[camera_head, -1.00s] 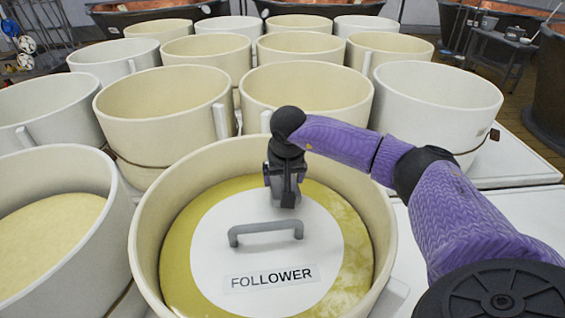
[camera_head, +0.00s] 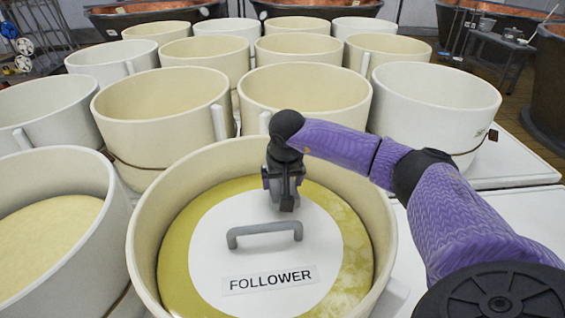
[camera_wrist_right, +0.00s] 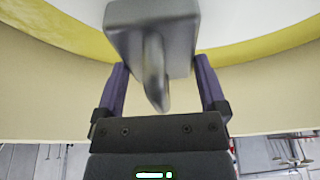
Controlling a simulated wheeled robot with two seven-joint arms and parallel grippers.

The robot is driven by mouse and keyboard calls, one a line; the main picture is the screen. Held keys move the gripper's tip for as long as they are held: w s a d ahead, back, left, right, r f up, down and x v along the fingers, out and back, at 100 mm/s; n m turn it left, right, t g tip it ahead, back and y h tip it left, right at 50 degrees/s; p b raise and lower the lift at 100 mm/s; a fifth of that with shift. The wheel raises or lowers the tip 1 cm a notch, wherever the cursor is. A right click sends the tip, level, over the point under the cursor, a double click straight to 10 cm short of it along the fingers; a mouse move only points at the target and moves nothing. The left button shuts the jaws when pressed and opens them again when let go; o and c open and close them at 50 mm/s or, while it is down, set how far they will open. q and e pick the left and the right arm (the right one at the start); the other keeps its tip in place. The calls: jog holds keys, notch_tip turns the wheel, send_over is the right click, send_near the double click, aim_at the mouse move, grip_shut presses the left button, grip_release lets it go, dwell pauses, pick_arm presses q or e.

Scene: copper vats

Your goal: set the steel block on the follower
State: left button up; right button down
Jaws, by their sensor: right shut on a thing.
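The follower (camera_head: 215,255) is a white disc with a grey bar handle (camera_head: 265,230) and a black-lettered label. It lies on yellow contents inside a cream round vat (camera_head: 143,235). My right gripper (camera_head: 284,182) points down over the disc's far part, behind the handle. It is shut on the grey steel block (camera_head: 288,203). In the right wrist view the block (camera_wrist_right: 150,32) sits beyond the fingers (camera_wrist_right: 160,88), with a tapered stem between them. I cannot tell whether the block touches the disc. My left gripper is out of view.
Empty cream and white vats (camera_head: 305,88) stand in rows behind. A vat with yellowish contents (camera_head: 50,230) is at the left. The vat's raised wall surrounds the follower. Copper vats (camera_head: 165,10) and a small dark table (camera_head: 500,45) are at the back.

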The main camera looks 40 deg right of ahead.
jog(key=shift+f, duration=0.4)
dwell(0.3)
jog(key=shift+f+b, duration=0.2)
jog(key=shift+b, duration=0.15)
jog(key=shift+f, duration=0.15)
grip_release()
